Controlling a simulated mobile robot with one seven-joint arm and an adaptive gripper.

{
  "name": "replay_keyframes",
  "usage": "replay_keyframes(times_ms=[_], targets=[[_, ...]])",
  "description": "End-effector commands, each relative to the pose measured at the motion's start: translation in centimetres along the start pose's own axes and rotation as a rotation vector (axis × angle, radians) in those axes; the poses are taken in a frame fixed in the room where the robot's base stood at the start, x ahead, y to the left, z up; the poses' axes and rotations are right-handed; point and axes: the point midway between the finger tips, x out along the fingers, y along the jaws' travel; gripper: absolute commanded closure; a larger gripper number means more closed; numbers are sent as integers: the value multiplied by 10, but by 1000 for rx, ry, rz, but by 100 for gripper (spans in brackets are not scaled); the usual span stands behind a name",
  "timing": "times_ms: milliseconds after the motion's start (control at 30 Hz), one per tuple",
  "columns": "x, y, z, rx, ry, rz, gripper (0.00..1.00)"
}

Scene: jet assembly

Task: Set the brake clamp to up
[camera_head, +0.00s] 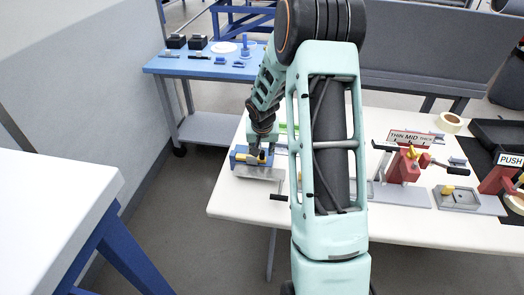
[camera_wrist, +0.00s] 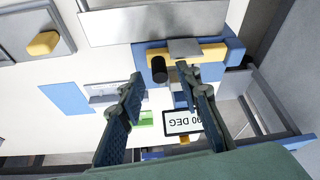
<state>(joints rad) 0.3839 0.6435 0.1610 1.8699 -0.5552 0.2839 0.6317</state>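The brake is a small blue device with a yellow bar (camera_wrist: 214,53) and a metal sheet (camera_wrist: 150,22) at the top of the wrist view. In the head view the brake (camera_head: 238,157) sits at the left end of the white table. A black cylindrical knob (camera_wrist: 158,68) stands out from the brake, and seems to be its clamp handle. My gripper (camera_wrist: 160,76) is open, its fingertips on either side of the knob. I cannot tell whether either finger touches it. In the head view my gripper (camera_head: 260,148) is over the brake and partly hides it.
A "90 DEG" label (camera_wrist: 182,122) lies near the right finger. A blue bench (camera_head: 170,66) with small parts is behind.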

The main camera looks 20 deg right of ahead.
Motion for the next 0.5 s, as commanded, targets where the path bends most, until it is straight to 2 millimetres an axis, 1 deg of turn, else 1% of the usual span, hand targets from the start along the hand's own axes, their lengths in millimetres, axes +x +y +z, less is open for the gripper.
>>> replay_keyframes(times_ms=[100,400,500], targets=[[6,0,0,-1,1,-1,68],[7,0,0,-1,1,0,68],[7,0,0,-1,1,0,79]])
